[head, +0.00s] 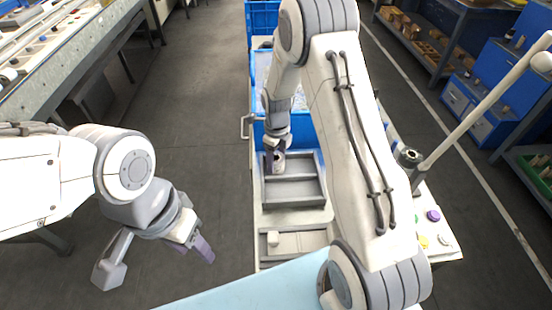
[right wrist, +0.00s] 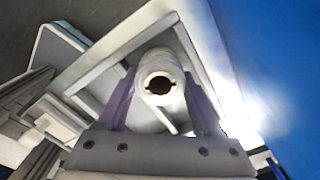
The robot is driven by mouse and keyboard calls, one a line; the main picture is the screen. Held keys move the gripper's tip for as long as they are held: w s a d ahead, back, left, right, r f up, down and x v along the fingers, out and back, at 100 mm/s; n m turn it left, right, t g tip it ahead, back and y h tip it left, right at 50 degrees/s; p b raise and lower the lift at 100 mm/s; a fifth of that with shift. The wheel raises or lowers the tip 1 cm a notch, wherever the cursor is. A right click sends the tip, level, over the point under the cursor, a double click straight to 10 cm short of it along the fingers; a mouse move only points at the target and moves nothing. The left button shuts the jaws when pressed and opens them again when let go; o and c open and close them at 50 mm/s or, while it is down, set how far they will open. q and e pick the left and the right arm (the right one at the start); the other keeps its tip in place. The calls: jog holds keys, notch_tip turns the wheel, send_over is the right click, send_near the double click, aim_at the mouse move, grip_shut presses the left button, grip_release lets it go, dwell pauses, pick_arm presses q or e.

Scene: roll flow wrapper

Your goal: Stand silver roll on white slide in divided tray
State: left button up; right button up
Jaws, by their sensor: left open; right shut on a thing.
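The silver roll (right wrist: 158,66) is between the two purple fingers of my right gripper (right wrist: 160,98) in the right wrist view, its open end with a dark hole facing the camera. In the head view my right gripper (head: 276,158) is at the far left part of the grey divided tray (head: 322,187), with the roll (head: 279,164) partly hidden by the fingers. The tray also shows behind the roll in the right wrist view (right wrist: 100,72). I cannot tell whether the roll touches the tray floor. A separate white slide is not distinguishable. My left gripper (head: 198,247) is open and empty, left of the workstation.
A pale tray with a small white block (head: 273,239) is nearer me. A blue bin (head: 262,75) stands behind the divided tray. A dark round fitting (head: 408,158) and coloured buttons (head: 433,215) are on the right. Open floor lies left.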

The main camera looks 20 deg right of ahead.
jog(key=shift+f, duration=0.1)
jog(key=o, duration=1.2)
